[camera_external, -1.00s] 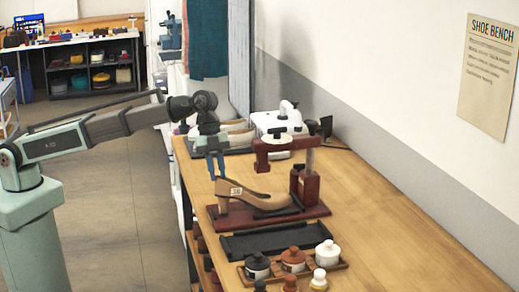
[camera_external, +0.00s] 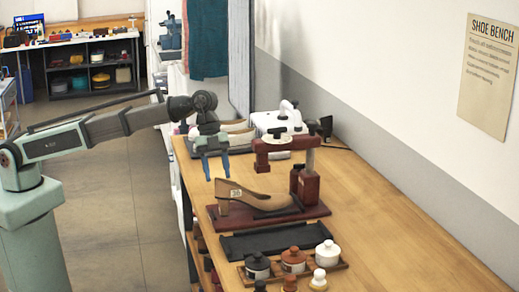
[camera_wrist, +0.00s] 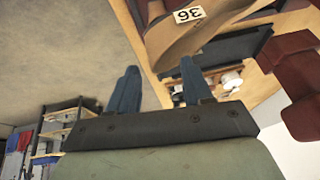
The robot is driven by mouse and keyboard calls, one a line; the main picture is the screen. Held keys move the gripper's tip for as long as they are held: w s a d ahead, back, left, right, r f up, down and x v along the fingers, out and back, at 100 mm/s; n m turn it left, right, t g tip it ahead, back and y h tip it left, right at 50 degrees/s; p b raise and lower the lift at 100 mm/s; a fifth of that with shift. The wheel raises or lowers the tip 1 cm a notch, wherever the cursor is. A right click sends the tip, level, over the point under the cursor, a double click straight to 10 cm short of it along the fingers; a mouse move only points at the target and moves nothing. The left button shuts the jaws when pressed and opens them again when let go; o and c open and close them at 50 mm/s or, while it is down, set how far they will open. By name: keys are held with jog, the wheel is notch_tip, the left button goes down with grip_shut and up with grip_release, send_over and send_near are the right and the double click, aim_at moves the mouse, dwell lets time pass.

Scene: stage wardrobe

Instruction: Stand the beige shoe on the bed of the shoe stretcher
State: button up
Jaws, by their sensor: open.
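The beige high-heeled shoe (camera_external: 250,198), tagged 36, rests on the dark red bed of the shoe stretcher (camera_external: 285,217), its toe toward the upright post on the right and its heel at the left end. In the wrist view the shoe (camera_wrist: 205,28) shows at the top, its tag in view. My gripper (camera_external: 216,177) is open at the heel end of the shoe, its fingertips just above or beside the shoe's back edge. The wrist view shows both blue fingers (camera_wrist: 159,66) apart with nothing between them. Whether a finger touches the shoe cannot be told.
A black tray (camera_external: 275,242) lies in front of the stretcher. Several lidded jars (camera_external: 293,260) stand on a wooden tray nearer the camera. A white device (camera_external: 280,121) and another beige shoe (camera_external: 235,126) are behind. The bench's right side (camera_external: 385,235) is clear.

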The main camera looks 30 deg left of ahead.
jog(key=v, duration=1.3)
jog(key=shift+a+r, duration=0.15)
jog(key=shift+r, duration=0.2)
jog(key=shift+w+f, duration=0.1)
jog(key=w+a+f+n+y, duration=0.2)
jog(key=w+a+f+n, duration=0.25)
jog(key=a+f, duration=1.2)
jog(key=w+a+f+n+g+y, duration=0.15)
jog(key=w+a+f+n, duration=0.3)
jog(key=a+f, duration=1.15)
jog(key=w+a+f+n+y, duration=0.3)
jog(key=w+a+f, duration=0.2)
jog(key=a+f, duration=1.15)
jog(key=s+a+f+n+g+h, duration=0.1)
jog(key=s+a+f+n, duration=0.25)
jog(key=a+f, duration=0.35)
jog(key=s+a+f+n+g, duration=0.1)
jog(key=s+a+f+n, duration=0.1)
jog(key=a+f+n, duration=0.4)
jog(key=s+a+f+n+h, duration=0.1)
jog(key=s+a+f+n, duration=0.5)
jog(key=s+a+f, duration=0.3)
jog(key=shift+s+f+g+h, duration=0.3)
jog(key=shift+s+g+h, duration=0.05)
jog(key=shift+s, duration=0.65)
